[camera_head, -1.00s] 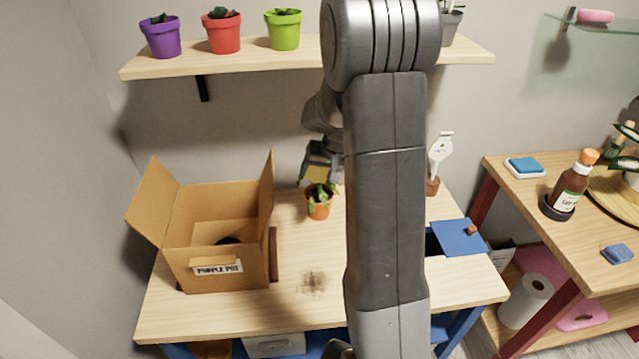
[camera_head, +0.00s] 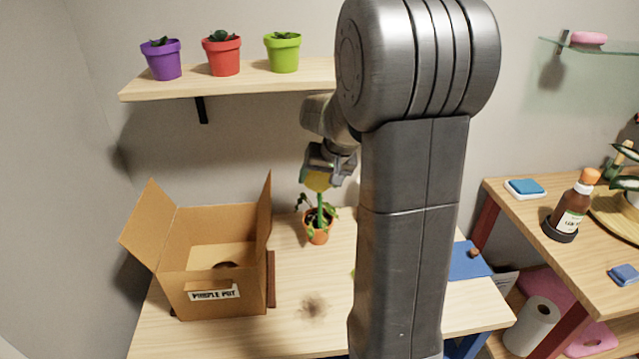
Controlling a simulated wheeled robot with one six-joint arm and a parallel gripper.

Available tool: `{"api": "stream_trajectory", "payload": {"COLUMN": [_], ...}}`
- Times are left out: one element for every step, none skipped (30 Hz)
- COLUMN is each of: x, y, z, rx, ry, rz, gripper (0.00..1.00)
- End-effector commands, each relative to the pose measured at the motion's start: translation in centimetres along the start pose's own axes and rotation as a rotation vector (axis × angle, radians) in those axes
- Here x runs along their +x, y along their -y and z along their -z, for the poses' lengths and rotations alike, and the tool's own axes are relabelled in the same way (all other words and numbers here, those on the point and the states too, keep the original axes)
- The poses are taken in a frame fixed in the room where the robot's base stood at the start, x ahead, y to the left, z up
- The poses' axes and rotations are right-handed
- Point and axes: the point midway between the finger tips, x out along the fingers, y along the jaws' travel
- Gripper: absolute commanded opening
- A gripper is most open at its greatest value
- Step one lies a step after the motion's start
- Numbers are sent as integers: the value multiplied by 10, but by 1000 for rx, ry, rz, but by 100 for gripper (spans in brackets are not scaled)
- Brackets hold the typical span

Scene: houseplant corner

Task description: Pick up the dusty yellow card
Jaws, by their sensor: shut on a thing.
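The yellow card (camera_head: 318,181) is at my gripper (camera_head: 322,168), above the small orange pot (camera_head: 318,236) with a green leafy plant on the wooden table. My gripper is shut on the card, and the jaws hide its upper part. A green stake or stem (camera_head: 320,208) runs down from the card toward the plant. I cannot tell whether its lower end is still among the leaves. Dust on the card is too small to make out.
An open cardboard box (camera_head: 215,260) labelled for the purple pot stands left on the table. A dark smudge (camera_head: 312,307) marks the table in front. A shelf above (camera_head: 220,85) holds purple, red and green pots. My arm hides the table's right middle.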

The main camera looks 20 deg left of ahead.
Motion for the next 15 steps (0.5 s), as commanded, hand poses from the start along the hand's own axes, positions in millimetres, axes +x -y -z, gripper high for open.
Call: {"api": "stream_trajectory", "payload": {"x": [-3, -5, -7, -10, -11, -15, -17, -20, -22, -25, -27, -30, -33, -35, -38], "y": [0, 0, 0, 0, 0, 0, 0, 0, 0, 0, 0, 0, 0, 0, 0], "z": [-9, -14, -21, -26, -32, -39, -45, -50, -58, -64, -70, -77, -83, -88, -95], "rx": [-1, -1, -1, -1, -1, -1, -1, -1, -1, -1, -1, -1, -1, -2, -2], "ry": [-1, -1, -1, -1, 0, -1, -1, -1, -1, -1, -1, -1, -1, -1, -1], "rz": [0, 0, 0, 0, 0, 1, 0, 1, 0, 1, 1, 1, 1, 1, 1], "gripper": [59, 59, 59, 59, 59, 59, 59, 59, 59, 59, 59, 59, 59, 59, 59]}}
